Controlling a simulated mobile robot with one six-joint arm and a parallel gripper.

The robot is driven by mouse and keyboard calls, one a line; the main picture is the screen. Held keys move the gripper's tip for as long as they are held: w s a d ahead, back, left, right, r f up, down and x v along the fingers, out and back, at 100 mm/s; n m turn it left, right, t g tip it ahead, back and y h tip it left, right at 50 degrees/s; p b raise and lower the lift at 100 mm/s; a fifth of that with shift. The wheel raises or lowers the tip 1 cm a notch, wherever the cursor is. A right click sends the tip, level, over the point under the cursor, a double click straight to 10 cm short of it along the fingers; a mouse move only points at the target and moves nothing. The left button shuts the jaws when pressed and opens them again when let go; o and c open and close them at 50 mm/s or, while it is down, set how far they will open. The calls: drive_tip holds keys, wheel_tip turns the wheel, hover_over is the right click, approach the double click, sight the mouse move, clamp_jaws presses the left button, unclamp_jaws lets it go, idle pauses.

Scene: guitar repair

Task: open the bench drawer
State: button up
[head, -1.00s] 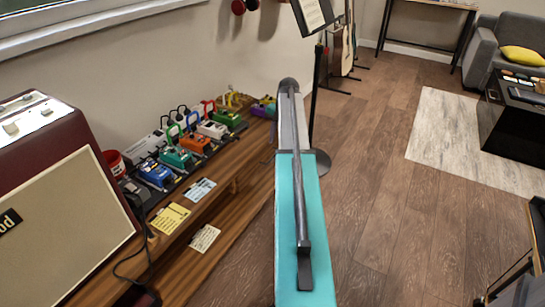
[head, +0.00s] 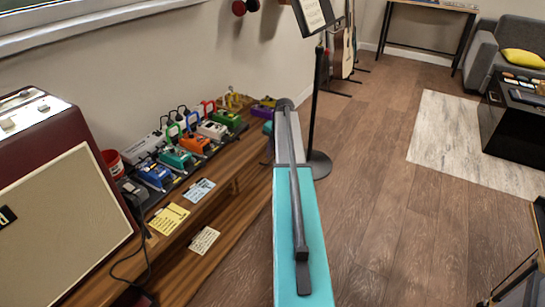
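The wooden bench (head: 222,238) runs along the wall at the left, with its long side towards the open floor. No drawer front or handle can be made out on it from this angle. My own teal and grey arm stands in the middle of the head view and covers part of the bench's far end. My gripper does not show, so its state and its place relative to the bench are hidden.
Several effect pedals (head: 177,157) stand on the bench with paper notes beside them. A maroon amplifier (head: 70,215) fills the near left. A music stand (head: 315,95) stands just past the bench's far end.

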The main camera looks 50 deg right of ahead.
clamp_jaws()
idle(1.2)
